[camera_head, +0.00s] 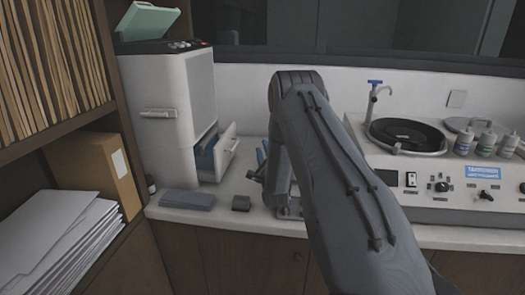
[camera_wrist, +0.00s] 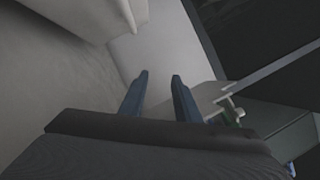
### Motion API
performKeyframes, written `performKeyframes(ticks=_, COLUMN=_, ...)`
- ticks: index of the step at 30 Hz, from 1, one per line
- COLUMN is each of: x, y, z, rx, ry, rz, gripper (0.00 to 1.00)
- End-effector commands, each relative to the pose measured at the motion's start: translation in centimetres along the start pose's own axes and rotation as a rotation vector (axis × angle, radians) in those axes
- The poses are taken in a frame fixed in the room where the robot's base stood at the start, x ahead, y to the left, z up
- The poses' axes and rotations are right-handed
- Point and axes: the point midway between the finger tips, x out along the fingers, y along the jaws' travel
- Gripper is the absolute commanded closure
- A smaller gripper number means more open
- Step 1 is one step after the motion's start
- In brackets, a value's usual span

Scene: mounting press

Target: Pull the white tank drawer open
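The white tank drawer (camera_head: 228,150) stands partly pulled out from the lower right side of a white machine (camera_head: 172,90). Its front carries a small handle (camera_head: 234,146), and blue shows inside the drawer. My gripper (camera_head: 262,154) is to the right of the drawer front, apart from it, and largely hidden by my arm. In the wrist view my two dark blue fingers (camera_wrist: 160,77) are spread apart with nothing seen between them. Pale surfaces fill the upper left of that view; I cannot tell whether they are the drawer.
A shelf with folders (camera_head: 100,170) and papers (camera_head: 60,240) stands at left. A polishing unit (camera_head: 405,137) and several bottles (camera_head: 487,143) are at right.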

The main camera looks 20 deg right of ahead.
Motion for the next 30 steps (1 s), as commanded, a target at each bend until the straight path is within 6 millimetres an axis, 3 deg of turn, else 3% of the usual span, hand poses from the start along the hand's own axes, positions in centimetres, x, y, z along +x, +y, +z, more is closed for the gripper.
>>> performKeyframes(ticks=5, x=-1.5, y=0.1, z=-0.1, rx=0.000, ry=0.001, rz=0.002, gripper=0.71)
performKeyframes(ticks=16, x=-7.0, y=0.2, z=-0.1, rx=0.000, ry=0.001, rz=0.001, gripper=0.71)
performKeyframes(ticks=30, x=-7.7, y=0.0, z=0.0, rx=-0.001, ry=-0.002, rz=0.001, gripper=0.71)
